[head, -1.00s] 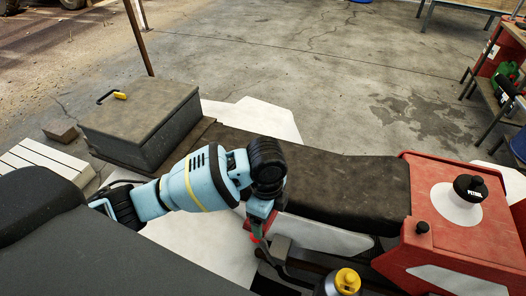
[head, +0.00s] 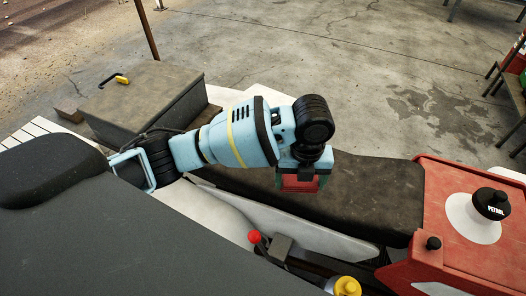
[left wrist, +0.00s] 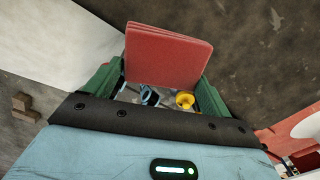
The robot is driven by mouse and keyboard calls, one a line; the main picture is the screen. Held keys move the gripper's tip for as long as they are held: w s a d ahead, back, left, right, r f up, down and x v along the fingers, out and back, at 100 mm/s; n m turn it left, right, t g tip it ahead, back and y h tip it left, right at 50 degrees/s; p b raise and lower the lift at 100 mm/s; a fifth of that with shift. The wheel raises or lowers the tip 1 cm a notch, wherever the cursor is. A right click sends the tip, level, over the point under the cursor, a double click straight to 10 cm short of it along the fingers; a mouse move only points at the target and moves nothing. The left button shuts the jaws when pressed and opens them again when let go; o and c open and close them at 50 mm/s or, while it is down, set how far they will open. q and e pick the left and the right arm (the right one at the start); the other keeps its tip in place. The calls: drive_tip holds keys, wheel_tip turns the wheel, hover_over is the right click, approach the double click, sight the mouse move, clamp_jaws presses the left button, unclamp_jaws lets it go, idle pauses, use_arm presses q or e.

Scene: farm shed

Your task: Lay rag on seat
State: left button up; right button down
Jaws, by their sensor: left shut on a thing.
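The seat (head: 375,200) is a long, dark, worn pad on the red vehicle, in the middle of the head view. My left gripper (head: 301,181) is over the left part of the seat and points down. It is shut on a folded red rag (head: 300,185), of which only a part shows between the fingers. In the left wrist view the rag (left wrist: 167,56) stands out flat between two green fingers, with the dark seat (left wrist: 250,40) behind it. I cannot tell whether the rag touches the seat. My right gripper is not in view.
A red tank with a black petrol cap (head: 490,203) stands right of the seat. A red-knobbed lever (head: 254,237) and a yellow-capped bottle (head: 347,286) are in front. A grey box (head: 150,105) with a yellow-handled tool (head: 121,80) is at the left.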

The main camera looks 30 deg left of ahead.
use_arm(q)
drive_tip(key=w+a, duration=0.2)
drive_tip(key=a, duration=0.2)
drive_tip(key=w+a+f, duration=0.1)
drive_tip(key=w+a, duration=0.1)
drive_tip(key=a, duration=0.2)
drive_tip(key=w+a, duration=0.1)
drive_tip(key=a, duration=0.4)
drive_tip(key=shift+w+f, duration=0.15)
drive_tip(key=shift+w, duration=0.25)
drive_tip(key=shift+w+a, duration=0.2)
drive_tip(key=shift+a, duration=0.25)
drive_tip(key=f, duration=0.3)
drive_tip(key=shift+w+a, duration=0.1)
drive_tip(key=shift+a, duration=0.3)
drive_tip(key=shift+f, duration=0.35)
drive_tip(key=shift+f, duration=0.2)
drive_tip(key=o, duration=0.9)
drive_tip(key=shift+c, duration=0.2)
drive_tip(key=shift+r, duration=0.15)
